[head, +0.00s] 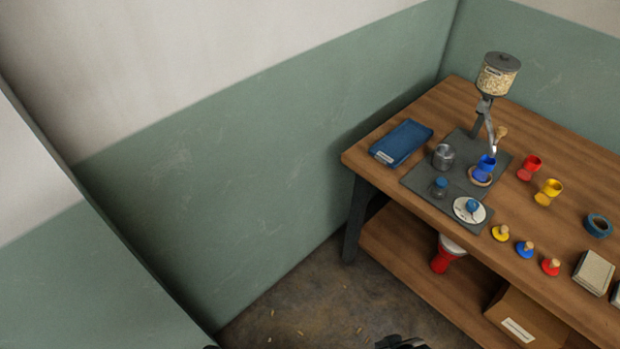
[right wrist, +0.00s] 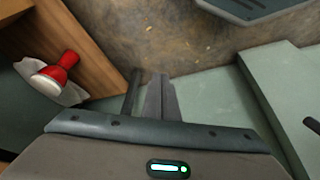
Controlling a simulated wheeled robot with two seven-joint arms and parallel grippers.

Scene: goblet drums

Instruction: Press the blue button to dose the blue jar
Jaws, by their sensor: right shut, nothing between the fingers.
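The blue jar (head: 486,165), goblet-shaped, stands at a pale ring on the dark grey mat, below the spout of the grain dispenser (head: 497,75). A blue round knob, which looks like the blue button (head: 473,204), sits on a white disc at the mat's front edge. My right gripper (head: 402,342) only just shows at the bottom edge of the head view, well away from the button and jar. In the right wrist view its fingers (right wrist: 152,98) are together and empty, above the floor. My left gripper is not clearly visible.
A red jar (head: 529,168) and a yellow jar (head: 548,192) stand right of the mat. Yellow, blue and red stoppers (head: 525,249) line the table's front. A metal cup (head: 443,156) and a blue book (head: 401,143) are at left. A red goblet drum (head: 446,255) is on the lower shelf.

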